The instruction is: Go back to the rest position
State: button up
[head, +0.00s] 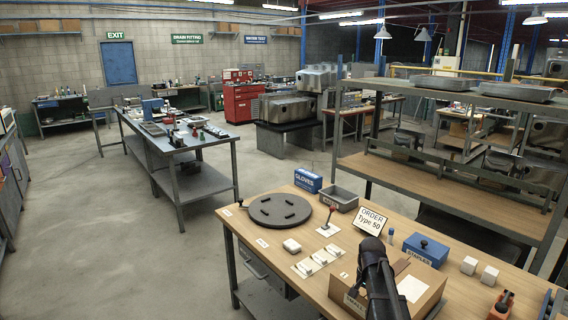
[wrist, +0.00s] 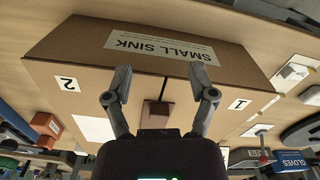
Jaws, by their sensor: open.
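My gripper shows in the wrist view (wrist: 160,88) with its two fingers spread apart and nothing between them. A cardboard box labelled SMALL SINK (wrist: 100,50) lies just beyond the fingertips, with tags 1 and 2 on its face; I cannot tell whether the fingers touch it. A small brown piece (wrist: 155,114) sits on the box between the fingers. In the head view the box (head: 430,291) stands on the wooden workbench (head: 250,236), and my dark arm reaches over it and hides part of it. The fingertips are hidden in the head view.
On the bench are a round dark turntable (head: 279,211), a blue GLOVES box (head: 308,180), a grey tray (head: 339,198), an ORDER Type 50 sign (head: 371,220), a blue staples box (head: 425,250) and white blocks (head: 469,265). A metal rack (head: 450,174) stands behind.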

jog(key=s+a+n, duration=0.7)
jog(key=s+a, duration=0.2)
jog(key=s, duration=0.5)
jog(key=shift+s+a+n, duration=0.15)
jog(key=shift+s+n, duration=0.15)
dwell(1.0)
